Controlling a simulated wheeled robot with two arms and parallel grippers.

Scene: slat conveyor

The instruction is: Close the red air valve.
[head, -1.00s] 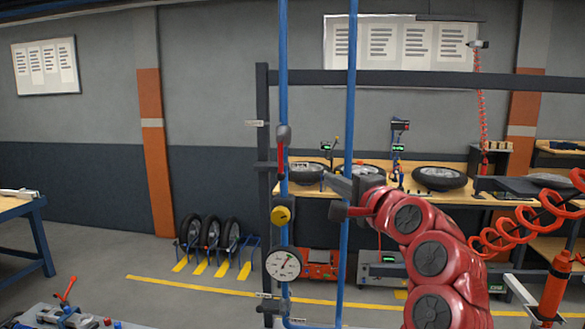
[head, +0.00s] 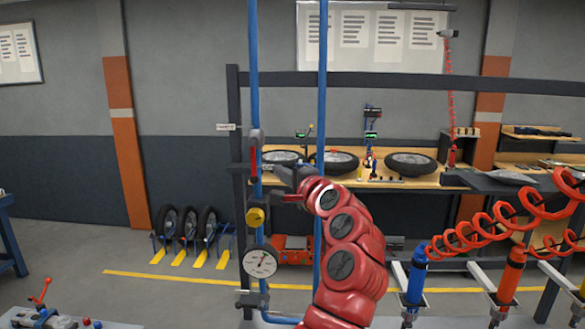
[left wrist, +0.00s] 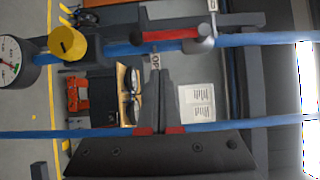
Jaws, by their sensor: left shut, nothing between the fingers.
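The red air valve's lever (head: 254,163) stands upright along the left blue pipe, below a grey knob. In the left wrist view the red lever (left wrist: 170,34) lies lengthwise along the upper pipe, with its grey hub at its right end. My left gripper (head: 280,172) is just right of the lever in the head view, between the two pipes. In the left wrist view my left gripper (left wrist: 161,77) has its fingers together and empty. Its tips point at the lever with a visible gap in the picture. My right gripper is not in view.
Below the lever on the same pipe are a yellow knob (head: 255,217) and a round gauge (head: 260,263). The right blue pipe (head: 323,95) runs close to my arm. A workbench with wheels (head: 410,164) stands behind. Red coiled hoses (head: 500,228) hang at right.

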